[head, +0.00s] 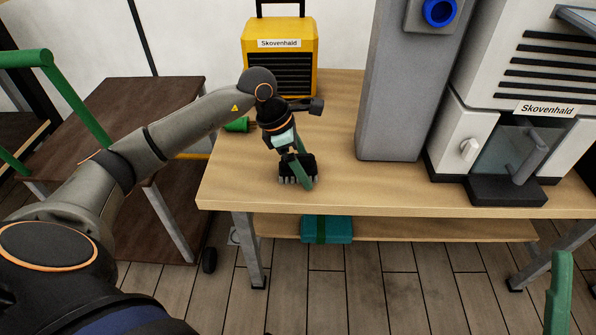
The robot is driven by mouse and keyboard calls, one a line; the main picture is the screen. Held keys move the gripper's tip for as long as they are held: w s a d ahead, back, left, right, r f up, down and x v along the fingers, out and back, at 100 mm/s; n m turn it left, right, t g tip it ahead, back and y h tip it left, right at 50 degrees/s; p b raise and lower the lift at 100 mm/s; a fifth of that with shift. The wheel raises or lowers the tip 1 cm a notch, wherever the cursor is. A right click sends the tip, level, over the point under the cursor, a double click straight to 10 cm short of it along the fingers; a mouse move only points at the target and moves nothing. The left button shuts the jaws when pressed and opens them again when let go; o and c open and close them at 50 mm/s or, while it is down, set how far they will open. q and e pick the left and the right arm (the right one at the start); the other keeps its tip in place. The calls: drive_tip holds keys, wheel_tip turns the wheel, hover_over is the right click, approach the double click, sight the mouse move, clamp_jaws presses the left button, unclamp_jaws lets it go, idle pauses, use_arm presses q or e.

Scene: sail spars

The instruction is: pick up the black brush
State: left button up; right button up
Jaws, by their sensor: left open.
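The black brush (285,178), dark with short bristles or teeth along its lower edge, is on the wooden workbench (330,195) near its front left part. My left gripper (301,173) reaches down from above and its green fingers are at the brush. One finger crosses in front of the brush and hides part of it. The gripper is open. I cannot tell whether a finger touches the brush. My right gripper is not in view.
A green object (237,125) lies left of my wrist. A yellow machine (279,60) stands behind, with a grey column (405,90) and a white machine (545,125) to the right. A teal box (340,230) is on the lower shelf. The bench's front middle is clear.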

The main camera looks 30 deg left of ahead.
sight(304, 155)
use_arm(q)
drive_tip(key=shift+f, duration=0.1)
drive_tip(key=shift+c, duration=0.4)
drive_tip(key=c, duration=1.4)
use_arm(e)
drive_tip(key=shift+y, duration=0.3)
use_arm(q)
drive_tip(key=shift+r+p, duration=0.35)
drive_tip(key=shift+r, duration=0.1)
wheel_tip(304, 155, up, 2)
drive_tip(key=shift+r+p, duration=0.25)
drive_tip(key=shift+p, duration=0.4)
drive_tip(key=s+d+r+p, duration=0.4)
drive_tip(key=s+d+r, duration=0.5)
drive_tip(key=d, duration=0.1)
drive_tip(key=shift+s+r, duration=0.3)
drive_tip(key=shift+s, duration=0.1)
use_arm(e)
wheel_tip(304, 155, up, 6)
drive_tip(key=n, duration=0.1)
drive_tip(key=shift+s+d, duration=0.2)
